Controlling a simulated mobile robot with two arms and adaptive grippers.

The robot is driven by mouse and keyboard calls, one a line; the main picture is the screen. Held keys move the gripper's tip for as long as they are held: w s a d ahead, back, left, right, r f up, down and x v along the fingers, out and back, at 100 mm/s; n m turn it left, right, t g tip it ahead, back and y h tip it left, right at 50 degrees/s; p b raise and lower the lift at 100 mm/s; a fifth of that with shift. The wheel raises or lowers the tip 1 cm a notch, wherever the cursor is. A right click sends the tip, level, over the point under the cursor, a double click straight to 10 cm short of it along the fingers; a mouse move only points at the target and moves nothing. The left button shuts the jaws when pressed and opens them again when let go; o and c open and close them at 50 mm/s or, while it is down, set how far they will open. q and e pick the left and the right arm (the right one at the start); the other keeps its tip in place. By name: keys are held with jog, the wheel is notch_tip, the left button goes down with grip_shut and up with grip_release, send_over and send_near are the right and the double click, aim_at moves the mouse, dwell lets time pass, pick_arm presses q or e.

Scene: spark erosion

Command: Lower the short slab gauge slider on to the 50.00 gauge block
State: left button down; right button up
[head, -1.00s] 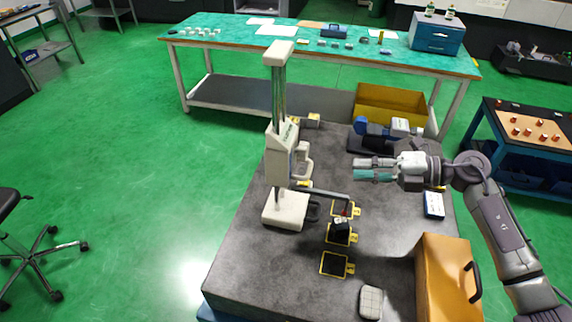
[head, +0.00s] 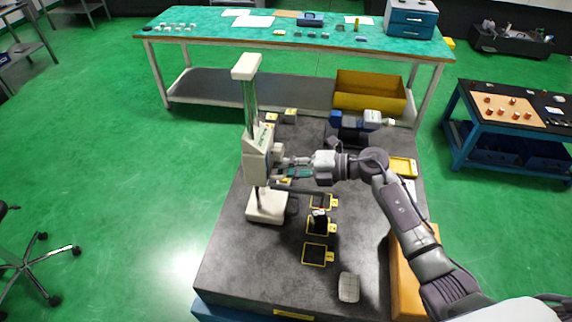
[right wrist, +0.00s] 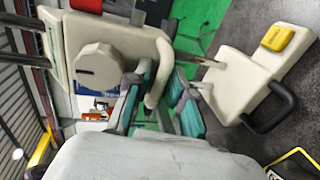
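The slab gauge is a cream stand with a base (head: 268,207), a chrome column and a cream slider (head: 257,165). Its dark measuring arm (head: 305,190) reaches right over the pads. A small dark block with a pale top (head: 320,216) stands at the middle yellow-edged pad (head: 312,234); I cannot read its value. My right gripper (head: 288,167) is at the slider's right side. In the right wrist view its teal-padded fingers (right wrist: 165,95) stand open on either side of the slider's cream handle (right wrist: 157,88); firm contact does not show. My left gripper is out of view.
An empty yellow-edged pad (head: 315,254) lies nearest on the dark slab. A pale grey block (head: 349,287) and an orange box (head: 402,268) are at the front right. A blue-and-black device (head: 358,123) stands at the back. The slab's left side is clear.

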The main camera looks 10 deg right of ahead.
jog(key=shift+a, duration=0.1)
grip_shut()
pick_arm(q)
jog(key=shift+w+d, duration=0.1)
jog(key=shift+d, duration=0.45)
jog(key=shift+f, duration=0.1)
pick_arm(e)
jog(key=shift+f, duration=0.1)
